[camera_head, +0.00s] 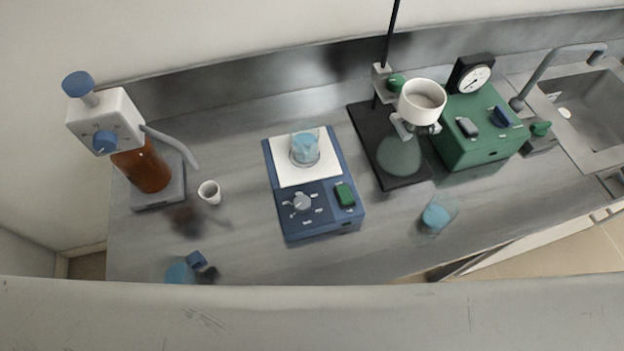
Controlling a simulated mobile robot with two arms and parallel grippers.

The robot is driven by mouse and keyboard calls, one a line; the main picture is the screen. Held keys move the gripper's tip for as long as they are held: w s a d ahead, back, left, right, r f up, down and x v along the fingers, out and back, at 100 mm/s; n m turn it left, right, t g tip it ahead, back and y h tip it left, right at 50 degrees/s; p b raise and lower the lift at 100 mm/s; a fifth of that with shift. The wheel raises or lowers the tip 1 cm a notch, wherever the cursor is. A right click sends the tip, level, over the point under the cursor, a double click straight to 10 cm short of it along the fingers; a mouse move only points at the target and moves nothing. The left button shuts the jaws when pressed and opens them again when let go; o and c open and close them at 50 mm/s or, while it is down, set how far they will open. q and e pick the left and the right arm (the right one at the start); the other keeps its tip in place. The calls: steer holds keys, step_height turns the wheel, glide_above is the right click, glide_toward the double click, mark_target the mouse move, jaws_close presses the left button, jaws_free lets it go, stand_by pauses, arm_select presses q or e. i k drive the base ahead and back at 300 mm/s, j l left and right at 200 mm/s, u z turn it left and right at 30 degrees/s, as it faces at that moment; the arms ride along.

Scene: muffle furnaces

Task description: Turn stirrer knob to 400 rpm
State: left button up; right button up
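The stirrer (323,225) is a blue box with a white top plate (283,177), on the middle of the bench. Its round grey knob (302,202) is on the front panel, with small pale marks around it that are too small to read. I cannot tell which speed the knob points at. A green switch (344,194) is to the right of the knob. A beaker with blue liquid (304,149) stands on the white plate. Neither of my grippers shows in the head view, and nothing touches the knob.
A dispenser on a brown bottle (147,171) and a small white cup (209,192) are at left. A dark stand base (408,178), a white funnel (422,101), a green pump box (482,149) and a sink (592,118) are at right. Blue-filled glassware (435,217) sits near the front edge.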

mark_target(302, 204)
steer(key=k+z, duration=0.3)
steer(key=k, duration=0.25)
steer(key=k+l+z, duration=0.35)
steer(key=k, duration=0.2)
steer(key=j, duration=0.1)
